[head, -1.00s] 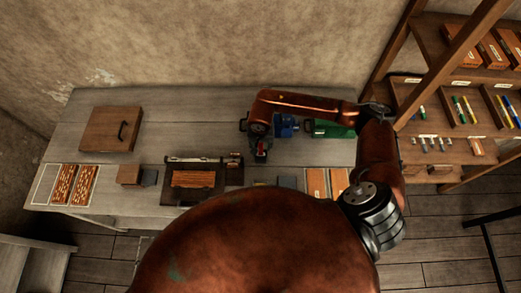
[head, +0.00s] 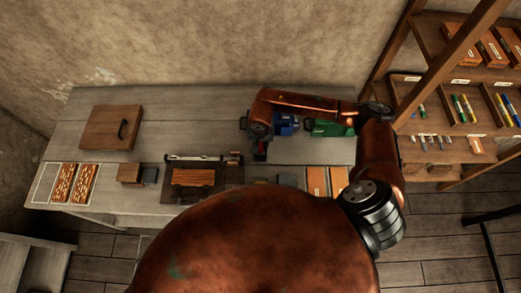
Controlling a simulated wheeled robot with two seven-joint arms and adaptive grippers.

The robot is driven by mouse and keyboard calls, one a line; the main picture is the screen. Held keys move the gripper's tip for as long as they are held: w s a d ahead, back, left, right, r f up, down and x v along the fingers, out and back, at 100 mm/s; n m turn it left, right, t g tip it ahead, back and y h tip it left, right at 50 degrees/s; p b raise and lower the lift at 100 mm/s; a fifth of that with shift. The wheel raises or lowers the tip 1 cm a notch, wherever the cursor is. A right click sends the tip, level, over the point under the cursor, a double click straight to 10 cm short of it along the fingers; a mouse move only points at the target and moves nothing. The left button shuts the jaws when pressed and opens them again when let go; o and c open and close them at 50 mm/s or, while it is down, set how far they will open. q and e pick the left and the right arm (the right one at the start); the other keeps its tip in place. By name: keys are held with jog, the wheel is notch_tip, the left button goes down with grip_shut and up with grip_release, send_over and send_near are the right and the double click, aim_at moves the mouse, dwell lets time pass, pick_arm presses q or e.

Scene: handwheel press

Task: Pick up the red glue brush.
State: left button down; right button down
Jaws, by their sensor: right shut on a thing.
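My right gripper (head: 260,155) points down over the back middle of the workbench, left of a blue object and a green object. It is shut on a small red thing (head: 262,147), which I take to be the red glue brush. Only a bit of red shows between the dark fingers. The rest of the brush is hidden by the gripper and the wrist, and I cannot tell whether it is clear of the bench. My left gripper is not in view.
A blue object (head: 287,123) and a green object (head: 328,129) stand close right of the gripper, partly behind my arm. The press (head: 203,159) with a brown block stands front left. A wooden box (head: 110,128) lies far left. A shelf rack (head: 450,95) stands right.

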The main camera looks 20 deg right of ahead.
jog(key=shift+r, duration=0.25)
notch_tip(320, 180, up, 8)
jog(key=shift+r+b, duration=0.15)
jog(key=shift+b, duration=1)
jog(key=shift+r, duration=0.65)
